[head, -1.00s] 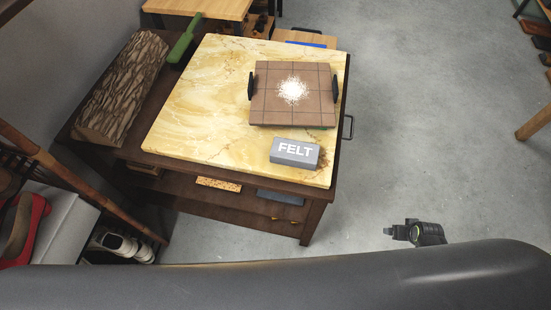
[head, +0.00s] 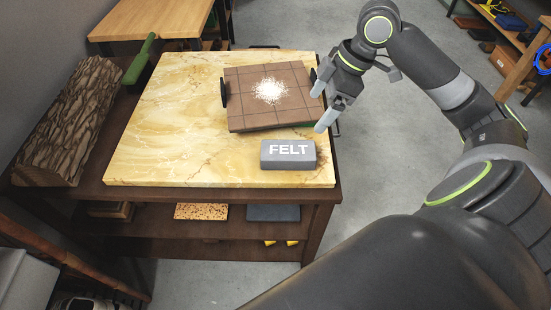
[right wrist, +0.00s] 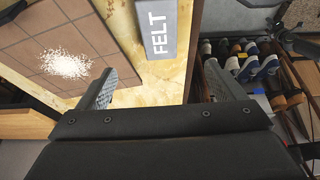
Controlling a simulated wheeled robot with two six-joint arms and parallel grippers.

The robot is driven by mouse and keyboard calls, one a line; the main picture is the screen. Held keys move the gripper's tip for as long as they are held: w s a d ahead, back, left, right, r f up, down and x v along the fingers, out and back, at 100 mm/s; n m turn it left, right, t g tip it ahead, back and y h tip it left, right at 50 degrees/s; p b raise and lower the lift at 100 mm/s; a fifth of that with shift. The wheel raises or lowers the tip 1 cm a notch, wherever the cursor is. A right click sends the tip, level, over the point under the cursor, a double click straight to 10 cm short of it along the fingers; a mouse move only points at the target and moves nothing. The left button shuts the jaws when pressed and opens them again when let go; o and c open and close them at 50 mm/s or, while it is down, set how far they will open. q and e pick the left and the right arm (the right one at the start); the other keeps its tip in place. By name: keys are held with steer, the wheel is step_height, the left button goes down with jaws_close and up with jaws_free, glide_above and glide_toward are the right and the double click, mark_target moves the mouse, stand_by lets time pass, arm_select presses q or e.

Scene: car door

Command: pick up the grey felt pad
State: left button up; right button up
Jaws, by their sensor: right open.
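The grey felt pad (head: 288,154) is a small block with the word FELT on it, lying on the front right part of a yellow marble slab (head: 160,130). It also shows at the top of the right wrist view (right wrist: 162,27), just beyond the fingers. My right gripper (head: 322,106) is open and empty. It is above the slab's right edge, behind and to the right of the pad, apart from it. In the right wrist view its two fingers (right wrist: 165,92) are spread wide. My left gripper is not in view.
A brown tiled board (head: 290,108) with black handles and a white powder heap (head: 270,90) lies behind the pad. A bark-covered log (head: 68,120) and a green-handled tool (head: 140,60) are at the left. Lower shelf holds a speckled block (head: 201,211). Floor at right is open.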

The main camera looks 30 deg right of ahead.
mark_target(289, 149)
steer(key=b+x, duration=0.2)
steer(key=x, duration=1)
steer(key=shift+f+b, duration=0.3)
steer(key=shift+f, duration=0.05)
steer(key=b+x, duration=0.1)
steer(key=x, duration=0.2)
steer(key=shift+w+a+f, duration=0.1)
steer(key=shift+a+f, duration=0.05)
steer(key=shift+f, duration=0.05)
steer(key=shift+w+a+f, duration=0.1)
steer(key=shift+f, duration=0.35)
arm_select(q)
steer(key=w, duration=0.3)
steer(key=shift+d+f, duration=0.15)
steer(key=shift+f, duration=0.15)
arm_select(e)
steer(key=c, duration=1.1)
steer(key=shift+r, duration=0.3)
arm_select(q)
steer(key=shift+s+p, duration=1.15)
arm_select(e)
step_height(289, 149, up, 9)
steer(key=shift+r, duration=0.25)
